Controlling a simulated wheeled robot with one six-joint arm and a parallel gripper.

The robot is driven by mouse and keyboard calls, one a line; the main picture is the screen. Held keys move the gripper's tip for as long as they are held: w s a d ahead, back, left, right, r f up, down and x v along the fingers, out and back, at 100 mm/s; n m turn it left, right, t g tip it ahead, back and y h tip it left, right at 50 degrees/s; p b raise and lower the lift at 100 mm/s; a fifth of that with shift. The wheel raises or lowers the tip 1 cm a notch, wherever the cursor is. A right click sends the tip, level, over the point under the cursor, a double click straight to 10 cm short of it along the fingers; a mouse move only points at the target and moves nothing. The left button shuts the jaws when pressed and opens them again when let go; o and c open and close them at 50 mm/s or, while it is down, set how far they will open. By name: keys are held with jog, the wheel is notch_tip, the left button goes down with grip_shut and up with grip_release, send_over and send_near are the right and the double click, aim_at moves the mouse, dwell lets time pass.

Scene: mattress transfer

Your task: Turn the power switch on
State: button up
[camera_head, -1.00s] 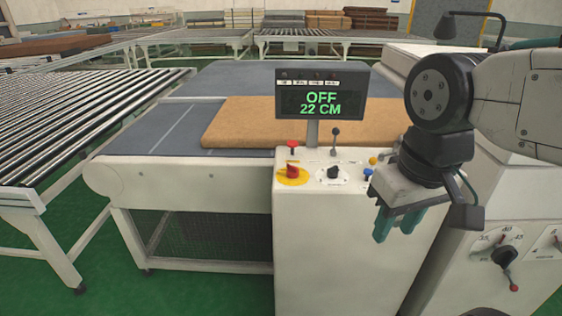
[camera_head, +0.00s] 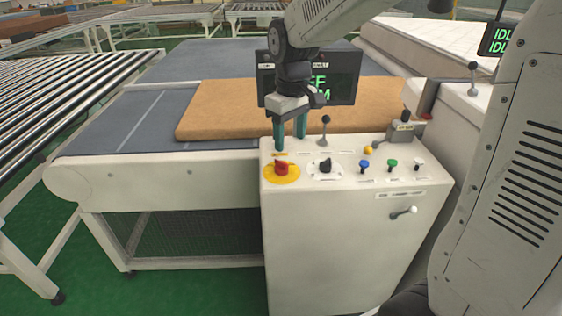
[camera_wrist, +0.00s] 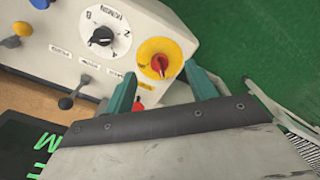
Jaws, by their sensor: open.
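A red rotary switch (camera_head: 282,168) on a round yellow plate sits at the left of the control panel top. It also shows in the wrist view (camera_wrist: 160,64). My gripper (camera_head: 290,143) points down above the panel, just behind the red switch in the head view. In the wrist view its two teal fingers are apart, one on each side of the switch's line, with nothing between them. I cannot tell whether they touch the panel. The display (camera_head: 345,88) is partly hidden by my arm; only ends of its green text show.
A black knob on a white dial (camera_head: 325,166), a lever (camera_head: 325,122), and yellow, blue, green and white buttons stand right of the switch. In the wrist view a small red part (camera_wrist: 137,104) shows by one finger. A brown mattress (camera_head: 220,108) lies on the conveyor behind.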

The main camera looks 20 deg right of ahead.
aim_at(281, 161)
jog(key=shift+n, duration=0.4)
jog(key=w+f, duration=0.3)
jog(key=w, duration=0.1)
jog(key=shift+a, duration=0.3)
notch_tip(281, 161, down, 8)
jog(key=shift+r, duration=0.1)
jog(key=c, duration=1)
